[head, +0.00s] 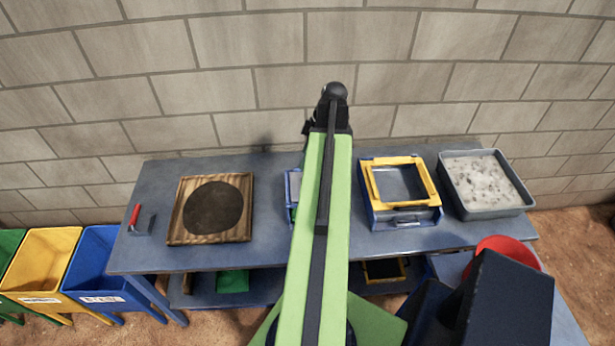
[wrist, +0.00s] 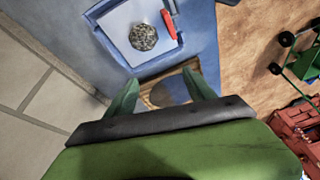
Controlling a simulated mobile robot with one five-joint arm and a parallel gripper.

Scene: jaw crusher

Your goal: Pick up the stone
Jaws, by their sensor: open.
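The stone (wrist: 143,37), rough, rounded and mottled grey, lies on the pale floor of a blue-rimmed tray (wrist: 118,51) in the wrist view. In the head view, my raised green arm hides most of this tray (head: 291,200) and the stone is not visible there.
A wooden frame with a dark disc (head: 213,208) lies on the blue-grey table left of my arm. To the right stand a yellow-framed blue box (head: 420,218) and a grey tray of pale material (head: 485,209). The block wall (head: 200,60) is close behind.

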